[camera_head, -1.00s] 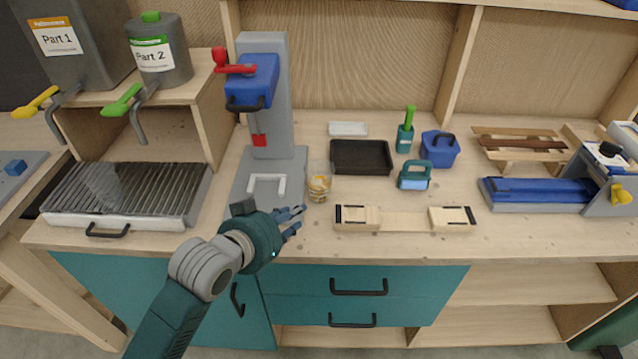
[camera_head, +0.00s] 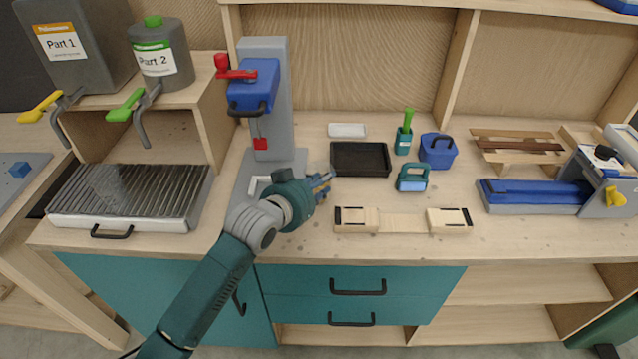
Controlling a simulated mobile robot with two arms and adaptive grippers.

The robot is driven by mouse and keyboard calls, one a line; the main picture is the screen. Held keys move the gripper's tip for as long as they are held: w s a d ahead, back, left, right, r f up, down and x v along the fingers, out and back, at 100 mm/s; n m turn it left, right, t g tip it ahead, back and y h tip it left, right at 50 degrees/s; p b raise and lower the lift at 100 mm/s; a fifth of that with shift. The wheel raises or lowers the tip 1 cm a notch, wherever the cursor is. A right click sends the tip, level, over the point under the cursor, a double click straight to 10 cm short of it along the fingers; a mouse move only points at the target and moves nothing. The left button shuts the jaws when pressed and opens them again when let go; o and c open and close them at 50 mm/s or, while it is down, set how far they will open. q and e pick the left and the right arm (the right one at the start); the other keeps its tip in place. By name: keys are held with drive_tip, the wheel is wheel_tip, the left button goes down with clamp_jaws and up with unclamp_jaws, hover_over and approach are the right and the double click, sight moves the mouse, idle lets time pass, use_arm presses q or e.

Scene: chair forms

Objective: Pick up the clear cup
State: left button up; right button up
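The clear cup (camera_head: 318,179) with yellowish contents stands on the workbench, right of the drill press base. It is mostly hidden by my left gripper (camera_head: 324,184). The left gripper's fingers are at the cup and overlap it in the view. I cannot tell whether they touch it or have closed on it. My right gripper is not in view.
A grey drill press (camera_head: 265,110) with a blue head stands just behind and left. A black tray (camera_head: 360,159) lies right of the cup, and a wooden jig (camera_head: 403,220) lies to the front right. A teal-handled tool (camera_head: 412,178) is farther right.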

use_arm(q)
drive_tip(key=shift+x, duration=1)
clamp_jaws()
drive_tip(key=shift+r, duration=0.1)
